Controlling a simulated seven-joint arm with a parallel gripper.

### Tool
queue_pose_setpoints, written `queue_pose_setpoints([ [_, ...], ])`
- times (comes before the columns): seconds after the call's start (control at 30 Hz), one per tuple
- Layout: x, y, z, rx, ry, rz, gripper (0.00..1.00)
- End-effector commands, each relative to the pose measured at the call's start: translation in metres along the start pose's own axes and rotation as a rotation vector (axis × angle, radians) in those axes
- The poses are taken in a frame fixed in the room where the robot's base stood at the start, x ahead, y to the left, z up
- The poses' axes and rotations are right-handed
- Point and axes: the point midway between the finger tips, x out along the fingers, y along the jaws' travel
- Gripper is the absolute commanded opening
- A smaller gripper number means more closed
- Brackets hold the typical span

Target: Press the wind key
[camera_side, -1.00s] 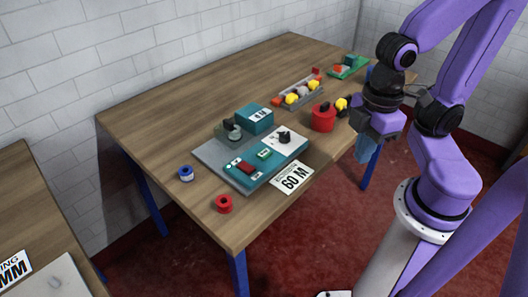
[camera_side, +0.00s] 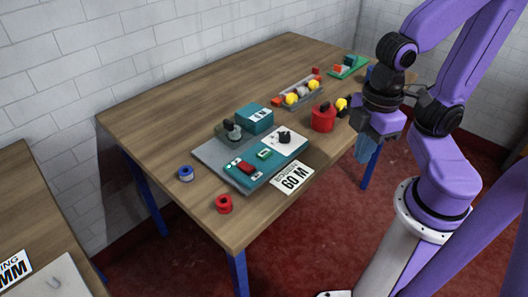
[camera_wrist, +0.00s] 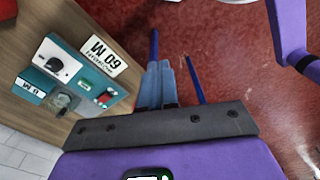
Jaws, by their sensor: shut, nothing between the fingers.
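The winding machine (camera_side: 215,158) is a grey and teal unit on the wooden table, with a white dial plate with a black knob (camera_side: 284,137), a red key (camera_side: 247,168), a small green display (camera_side: 265,153) and small labelled buttons. Which key is the wind key is too small to read. The machine also shows at the left of the wrist view (camera_wrist: 88,78). My gripper (camera_side: 363,158) hangs beyond the table's front edge, right of the machine and well apart from it. Its blue fingers (camera_wrist: 167,103) are together and empty in the wrist view.
A "60 M" card (camera_side: 292,178) lies at the table's front edge. A red pot (camera_side: 323,117), a tray with yellow and grey pieces (camera_side: 301,94) and a green board (camera_side: 348,67) stand toward the right. Blue (camera_side: 186,174) and red (camera_side: 224,204) spools lie left.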

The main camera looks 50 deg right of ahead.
Motion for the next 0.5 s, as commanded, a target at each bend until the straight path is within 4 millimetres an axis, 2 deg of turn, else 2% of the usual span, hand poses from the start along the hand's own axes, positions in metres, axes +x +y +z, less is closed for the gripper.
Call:
queue_pose_setpoints([
  [0.33, 0.001, 0.000, -0.002, 0.056, -0.006, -0.018, 0.00],
  [0.5, 0.007, 0.001, -0.012, 0.342, -0.032, -0.105, 0.00],
])
